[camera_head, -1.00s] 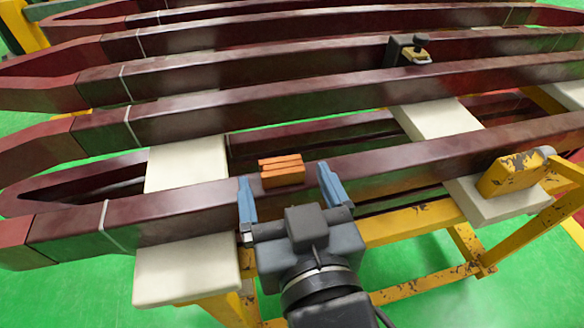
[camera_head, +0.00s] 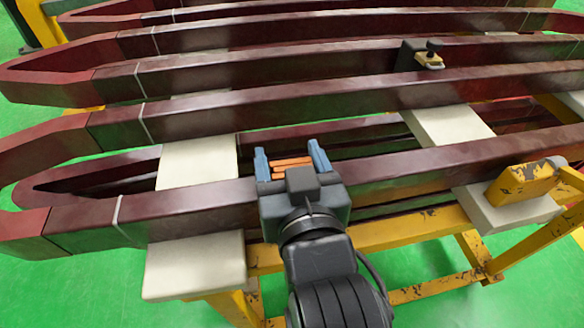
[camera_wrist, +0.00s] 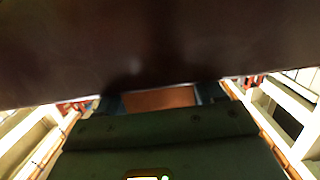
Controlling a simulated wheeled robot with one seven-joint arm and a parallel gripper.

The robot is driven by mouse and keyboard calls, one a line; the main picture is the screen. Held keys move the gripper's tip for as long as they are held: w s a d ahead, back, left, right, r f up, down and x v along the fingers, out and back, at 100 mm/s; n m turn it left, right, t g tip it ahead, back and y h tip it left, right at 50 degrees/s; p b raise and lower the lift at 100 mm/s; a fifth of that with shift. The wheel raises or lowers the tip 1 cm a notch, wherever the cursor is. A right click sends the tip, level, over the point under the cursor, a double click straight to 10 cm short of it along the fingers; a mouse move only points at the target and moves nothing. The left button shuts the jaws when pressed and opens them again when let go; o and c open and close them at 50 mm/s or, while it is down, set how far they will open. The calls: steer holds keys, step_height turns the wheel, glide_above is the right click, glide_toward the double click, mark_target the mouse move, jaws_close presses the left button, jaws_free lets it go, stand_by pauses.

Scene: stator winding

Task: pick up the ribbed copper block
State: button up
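The ribbed copper block (camera_head: 291,164) is orange and sits at the far edge of the nearest dark red bar (camera_head: 400,170). My gripper (camera_head: 290,162) reaches over that bar from the front, with one blue finger on each side of the block. The fingers appear to touch its sides, with no clear gap. In the wrist view the block's flat orange face (camera_wrist: 158,99) fills the space between the fingers. My gripper's body hides the block's lower part in the head view, so I cannot tell whether it rests on anything.
Several long dark bars lie parallel behind, across white support pads (camera_head: 196,264). A small black and yellow fitting (camera_head: 424,56) sits farther back. A yellow frame (camera_head: 420,228) runs below.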

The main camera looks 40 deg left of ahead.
steer(key=c, duration=0.8)
steer(key=shift+r, duration=0.15)
